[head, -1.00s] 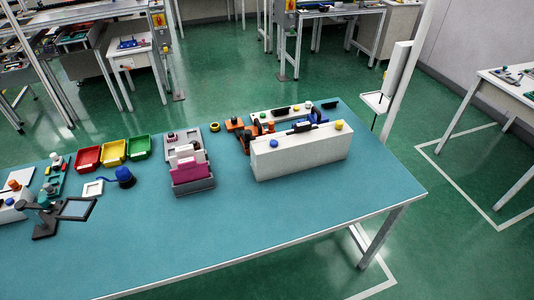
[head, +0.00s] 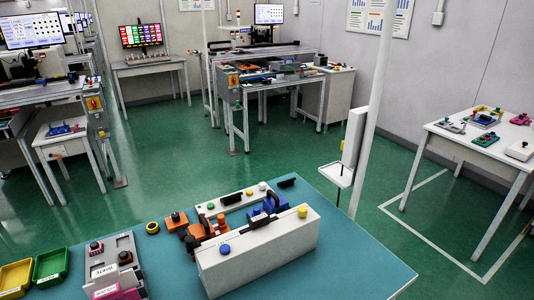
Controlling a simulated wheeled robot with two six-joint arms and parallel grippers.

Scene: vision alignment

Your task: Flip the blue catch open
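A long white box (head: 262,255) stands on the teal table. On and behind its top are a blue part (head: 258,221), a black part and a yellow knob (head: 302,211). A blue round knob (head: 225,249) is on its left part. Which blue part is the catch, and whether it is open or shut, I cannot tell at this size. Neither of my grippers shows in the head view.
Orange parts (head: 196,233) and a low white strip with coloured buttons (head: 232,204) lie behind the box. A grey holder (head: 118,264) and yellow (head: 15,277) and green (head: 51,266) trays stand left. The table's right end (head: 360,262) is clear.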

